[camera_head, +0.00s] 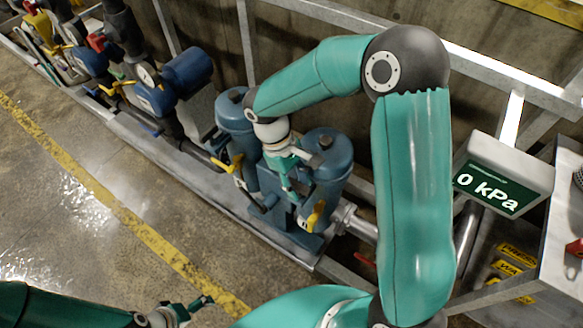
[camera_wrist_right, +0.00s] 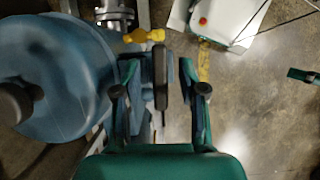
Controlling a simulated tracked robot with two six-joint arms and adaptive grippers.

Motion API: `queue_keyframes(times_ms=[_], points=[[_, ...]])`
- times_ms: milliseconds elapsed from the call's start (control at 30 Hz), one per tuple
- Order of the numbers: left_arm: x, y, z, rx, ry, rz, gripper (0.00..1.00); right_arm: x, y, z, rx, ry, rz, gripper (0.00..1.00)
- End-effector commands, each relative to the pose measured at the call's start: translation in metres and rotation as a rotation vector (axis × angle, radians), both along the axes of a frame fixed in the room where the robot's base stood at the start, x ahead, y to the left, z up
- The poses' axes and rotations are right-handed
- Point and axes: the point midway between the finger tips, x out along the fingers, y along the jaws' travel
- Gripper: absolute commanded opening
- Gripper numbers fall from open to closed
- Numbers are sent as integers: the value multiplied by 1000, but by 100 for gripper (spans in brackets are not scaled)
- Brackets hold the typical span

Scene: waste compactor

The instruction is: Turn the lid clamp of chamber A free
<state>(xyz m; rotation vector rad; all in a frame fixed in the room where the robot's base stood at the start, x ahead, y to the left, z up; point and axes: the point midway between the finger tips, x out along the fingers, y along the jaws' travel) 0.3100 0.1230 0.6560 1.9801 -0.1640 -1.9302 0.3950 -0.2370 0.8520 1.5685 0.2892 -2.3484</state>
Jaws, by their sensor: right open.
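Two blue upright chambers stand side by side in the head view, a left one (camera_head: 234,108) and a right one (camera_head: 330,152). I see no letter to tell which is A. My right gripper (camera_head: 292,190) points down between them, partly hidden by its own wrist. In the right wrist view, the right gripper (camera_wrist_right: 161,91) is open, with a dark upright bar (camera_wrist_right: 160,72), possibly the clamp handle, between its fingers with gaps on both sides. A blue round lid (camera_wrist_right: 65,80) with a dark knob lies left of it. My left gripper (camera_head: 190,308) is low in the head view, away from the chambers.
Yellow valve handles (camera_head: 316,214) sit at the chambers' front; another (camera_head: 228,166) is on the left. A display (camera_head: 487,188) reads 0 kPa. Pumps and pipes (camera_head: 187,70) run to the upper left. The wet floor (camera_head: 90,190) in front is open.

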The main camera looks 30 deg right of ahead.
Motion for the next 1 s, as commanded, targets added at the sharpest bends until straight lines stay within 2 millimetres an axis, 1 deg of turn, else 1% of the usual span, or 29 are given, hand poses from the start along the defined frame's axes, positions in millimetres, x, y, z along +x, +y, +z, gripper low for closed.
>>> queue_keyframes(times_ms=[167,400,500,600,767,1000], points=[[0,0,0,0,0,0,100,10,4,23,0,-6,1,41],[0,0,0,0,0,0,100,28,10,68,1,-7,1,41],[0,0,0,0,0,0,100,34,13,84,1,-5,0,41],[0,0,0,0,0,0,100,38,14,95,0,-4,1,41],[0,0,0,0,0,0,100,41,16,105,1,-1,1,41],[0,0,-1,0,1,0,100,41,15,106,1,-1,1,41]])
